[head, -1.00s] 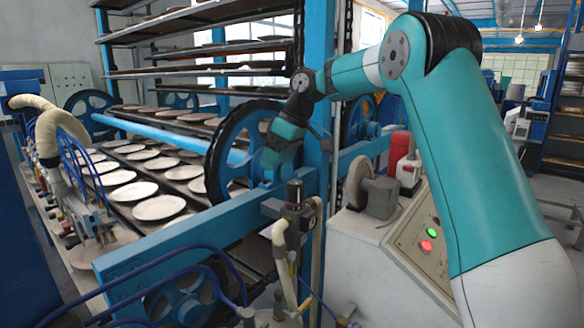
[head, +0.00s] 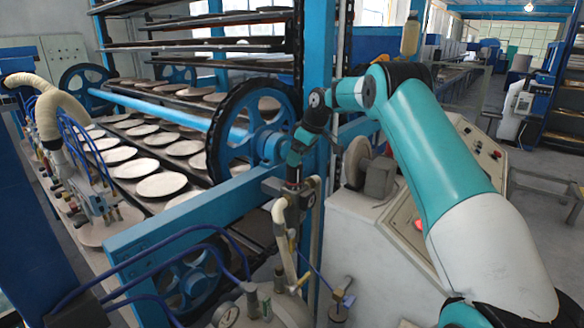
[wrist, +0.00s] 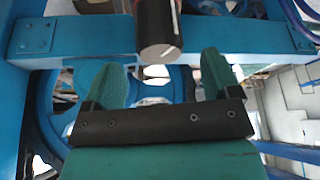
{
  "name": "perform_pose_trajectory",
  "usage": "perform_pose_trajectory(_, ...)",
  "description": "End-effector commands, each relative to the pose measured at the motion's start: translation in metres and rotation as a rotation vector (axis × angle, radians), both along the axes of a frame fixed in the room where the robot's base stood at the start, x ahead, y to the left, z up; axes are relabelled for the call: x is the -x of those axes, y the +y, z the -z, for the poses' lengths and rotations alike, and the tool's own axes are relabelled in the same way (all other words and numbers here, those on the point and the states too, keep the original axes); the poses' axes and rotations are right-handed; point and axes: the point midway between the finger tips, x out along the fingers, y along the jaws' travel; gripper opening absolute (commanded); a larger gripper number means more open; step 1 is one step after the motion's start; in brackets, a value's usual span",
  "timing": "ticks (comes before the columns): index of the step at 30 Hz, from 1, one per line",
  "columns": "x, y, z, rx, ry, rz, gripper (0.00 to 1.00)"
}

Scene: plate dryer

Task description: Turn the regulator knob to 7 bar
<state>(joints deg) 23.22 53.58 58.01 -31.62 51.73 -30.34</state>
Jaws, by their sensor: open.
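The regulator knob (wrist: 158,38) is a dark upright-looking cylinder in the wrist view, with a brownish end face carrying a pale line. In the head view the regulator (head: 292,203) stands on a pipe beside the blue beam, its top partly hidden by my arm. My gripper (wrist: 160,62) has two green fingers spread apart, one to each side of the knob's end. The fingers do not visibly touch the knob. In the head view my gripper (head: 296,160) is just above the regulator. I cannot read any pressure scale.
A blue beam (head: 190,210) runs beside the regulator. Pale pipes (head: 282,230) and blue hoses lie close by. A round gauge (head: 226,314) is at the bottom, its reading too small to tell. A control cabinet (head: 400,235) stands to the right, and a large dark-rimmed wheel (head: 225,125) behind.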

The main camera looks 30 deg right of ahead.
Motion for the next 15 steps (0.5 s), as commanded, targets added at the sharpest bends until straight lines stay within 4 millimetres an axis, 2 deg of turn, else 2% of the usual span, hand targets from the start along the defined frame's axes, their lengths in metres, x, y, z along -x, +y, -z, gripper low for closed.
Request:
perform_pose_trajectory(7,-0.014,0.010,0.038,0.000,0.003,-0.001,0.82)
perform_pose_trajectory(15,-0.018,0.013,0.054,0.000,0.000,0.000,0.82)
